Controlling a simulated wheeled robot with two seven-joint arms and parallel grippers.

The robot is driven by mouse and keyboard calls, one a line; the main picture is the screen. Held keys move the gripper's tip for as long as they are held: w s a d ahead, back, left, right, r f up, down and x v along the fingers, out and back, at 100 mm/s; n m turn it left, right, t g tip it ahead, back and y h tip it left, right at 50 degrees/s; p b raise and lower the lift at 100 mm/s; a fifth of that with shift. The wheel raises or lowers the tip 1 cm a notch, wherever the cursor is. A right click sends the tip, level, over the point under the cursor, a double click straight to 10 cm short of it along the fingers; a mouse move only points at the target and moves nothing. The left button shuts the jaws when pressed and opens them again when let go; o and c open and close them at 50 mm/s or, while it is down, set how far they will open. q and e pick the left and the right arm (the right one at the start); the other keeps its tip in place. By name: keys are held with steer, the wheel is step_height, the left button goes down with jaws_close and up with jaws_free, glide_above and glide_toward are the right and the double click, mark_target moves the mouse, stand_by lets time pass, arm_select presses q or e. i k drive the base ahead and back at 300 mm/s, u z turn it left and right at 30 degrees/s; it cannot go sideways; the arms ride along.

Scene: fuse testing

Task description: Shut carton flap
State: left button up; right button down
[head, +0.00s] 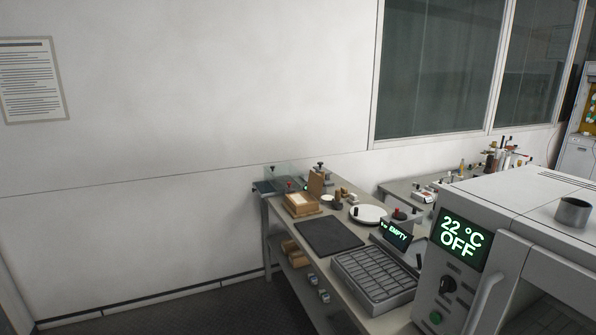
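A small brown box (302,211) that looks like the carton stands on the far end of the grey workbench, at the middle of the head view. Its top looks pale. An upright brown piece (316,182) stands just behind it. I cannot tell whether this is a raised flap or a separate thing. Neither of my grippers is in view.
A dark mat (329,237), a slotted metal tray (374,277) and a white disc (368,213) lie on the bench. A sign reads EMPTY (397,234). A large oven (470,245) reading 22 °C OFF blocks the right. Dark floor (190,312) is clear at left.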

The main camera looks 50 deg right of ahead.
mark_target(315, 181)
steer(key=i, duration=0.7)
steer(key=z, duration=0.5)
steer(key=i, duration=1.5)
steer(key=z, duration=1.6)
steer(key=i, duration=0.85)
steer(key=z, duration=0.05)
